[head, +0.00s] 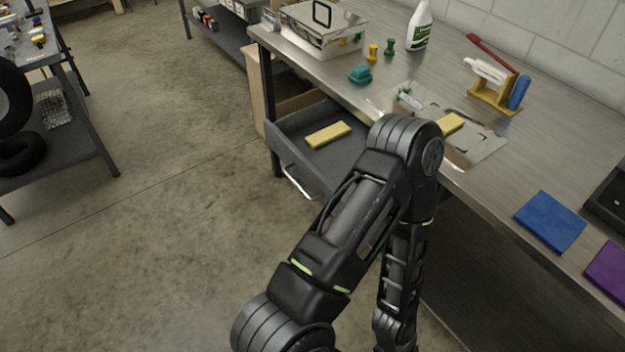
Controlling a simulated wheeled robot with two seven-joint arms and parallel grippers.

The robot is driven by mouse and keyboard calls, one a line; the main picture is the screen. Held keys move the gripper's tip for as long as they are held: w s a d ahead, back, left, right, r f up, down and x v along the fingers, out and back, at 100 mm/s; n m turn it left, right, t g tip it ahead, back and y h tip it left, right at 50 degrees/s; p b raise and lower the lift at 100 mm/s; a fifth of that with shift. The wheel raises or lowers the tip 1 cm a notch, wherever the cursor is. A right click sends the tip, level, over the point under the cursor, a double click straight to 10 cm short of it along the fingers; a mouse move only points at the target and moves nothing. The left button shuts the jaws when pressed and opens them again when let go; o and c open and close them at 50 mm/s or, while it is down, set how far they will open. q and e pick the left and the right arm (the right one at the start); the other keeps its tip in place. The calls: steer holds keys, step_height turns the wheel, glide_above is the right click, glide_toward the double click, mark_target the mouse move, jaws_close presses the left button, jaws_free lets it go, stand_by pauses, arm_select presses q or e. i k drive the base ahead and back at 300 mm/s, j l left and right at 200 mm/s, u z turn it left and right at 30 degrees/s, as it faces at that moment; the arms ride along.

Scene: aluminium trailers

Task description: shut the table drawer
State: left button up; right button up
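The table drawer (285,150) is a dark grey tray pulled out from under the metal-topped table (545,130), near its left end. It stands open. Its silver bar handle (299,184) is on the front face, toward the floor side. A yellow block (328,134) lies inside the drawer. One of my arms rises from the bottom of the picture, bends at the elbow in front of the table edge and runs back down. It hides the drawer's right part. Neither of my grippers is in view.
The tabletop holds a metal box (318,30), a spray bottle (419,25), a yellow holder with tools (495,97), a blue pad (550,221) and a purple pad (608,268). A shelf with tyres (85,130) stands left. The floor (150,230) before the drawer is clear.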

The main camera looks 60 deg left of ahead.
mark_target(322, 169)
steer(key=u, duration=1.45)
steer(key=i+j+u, duration=0.1)
steer(key=i+j, duration=0.5)
steer(key=j, duration=0.1)
